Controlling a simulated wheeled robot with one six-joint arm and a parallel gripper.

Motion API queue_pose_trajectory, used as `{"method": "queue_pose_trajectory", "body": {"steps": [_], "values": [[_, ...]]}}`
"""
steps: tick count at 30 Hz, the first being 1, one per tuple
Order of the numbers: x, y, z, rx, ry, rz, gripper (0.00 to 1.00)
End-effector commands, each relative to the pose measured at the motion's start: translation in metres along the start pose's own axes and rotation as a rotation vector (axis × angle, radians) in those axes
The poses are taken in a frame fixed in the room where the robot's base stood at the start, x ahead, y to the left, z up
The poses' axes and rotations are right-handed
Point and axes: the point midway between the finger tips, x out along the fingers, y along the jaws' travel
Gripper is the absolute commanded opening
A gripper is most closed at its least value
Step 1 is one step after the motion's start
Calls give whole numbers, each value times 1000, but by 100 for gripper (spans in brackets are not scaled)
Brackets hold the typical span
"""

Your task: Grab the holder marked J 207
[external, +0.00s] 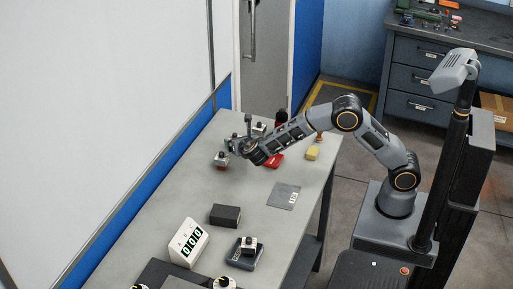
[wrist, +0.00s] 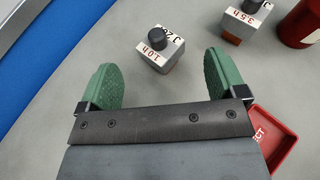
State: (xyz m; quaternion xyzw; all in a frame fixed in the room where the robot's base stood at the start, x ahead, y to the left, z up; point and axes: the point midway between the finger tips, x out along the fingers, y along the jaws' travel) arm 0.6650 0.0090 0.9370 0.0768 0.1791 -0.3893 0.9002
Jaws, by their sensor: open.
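A small light-grey holder with a black knob (wrist: 163,58) lies just beyond and between my fingertips in the wrist view. Its top label reads "J 2" with the rest hidden by the knob, and its front reads "1.0 h". A second holder (wrist: 236,24) to the upper right has a "3.5 h" front; its top label is cut off. My gripper (wrist: 161,80) is open with green pads and holds nothing. In the external view my gripper (external: 236,147) hangs over the far part of the bench, beside one holder (external: 221,161), with another (external: 259,128) behind.
A dark red cylinder (wrist: 303,24) stands at the upper right in the wrist view. A red tray (wrist: 281,145) is partly under my gripper's right side.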

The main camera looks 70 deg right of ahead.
Motion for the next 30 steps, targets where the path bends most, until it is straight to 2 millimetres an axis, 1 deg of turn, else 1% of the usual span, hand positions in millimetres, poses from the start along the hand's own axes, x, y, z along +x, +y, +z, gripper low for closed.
{"method": "queue_pose_trajectory", "body": {"steps": [7,15,18,26,27,30], "values": [[15,0,0,0,0,-1,90],[50,1,0,1,0,-2,90],[57,1,0,1,1,-1,90],[59,1,0,1,1,1,90],[59,1,0,1,1,0,89],[59,1,0,1,1,0,79]]}}
